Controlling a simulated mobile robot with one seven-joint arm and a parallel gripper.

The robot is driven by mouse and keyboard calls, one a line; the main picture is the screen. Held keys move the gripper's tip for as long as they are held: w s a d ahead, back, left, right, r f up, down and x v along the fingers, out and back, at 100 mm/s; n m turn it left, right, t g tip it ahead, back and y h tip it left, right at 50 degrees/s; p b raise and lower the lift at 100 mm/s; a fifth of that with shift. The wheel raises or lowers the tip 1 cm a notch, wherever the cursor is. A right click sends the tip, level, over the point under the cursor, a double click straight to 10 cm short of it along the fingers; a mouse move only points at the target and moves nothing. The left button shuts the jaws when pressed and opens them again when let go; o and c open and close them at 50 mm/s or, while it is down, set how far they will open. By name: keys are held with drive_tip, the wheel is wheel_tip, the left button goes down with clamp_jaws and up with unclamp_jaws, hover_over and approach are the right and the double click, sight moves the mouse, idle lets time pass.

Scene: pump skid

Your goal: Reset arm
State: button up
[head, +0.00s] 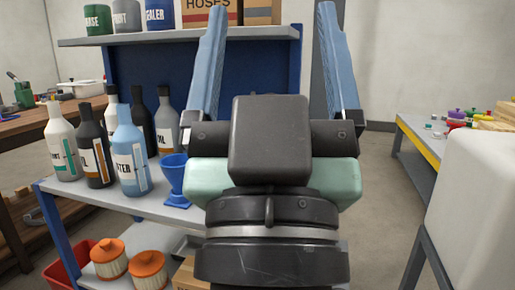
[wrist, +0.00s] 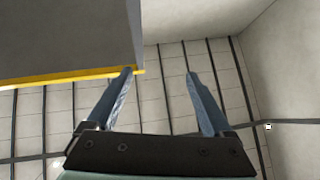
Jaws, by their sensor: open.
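My gripper (head: 272,15) fills the middle of the head view, with its two blue fingers pointing up and spread wide apart. Nothing is between the fingers.
A blue-framed shelf unit (head: 185,211) holds several bottles, a blue funnel (head: 174,182) and orange-topped filters (head: 148,268). A yellow-edged table (head: 418,138) with small coloured items stands at right. A white box-like object (head: 475,190) is at near right. Floor shows between.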

wheel_tip(320, 180, up, 40)
drive_tip(key=s+a+y+p, duration=0.1)
drive_tip(key=p, duration=3.7)
drive_tip(key=shift+s, duration=0.25)
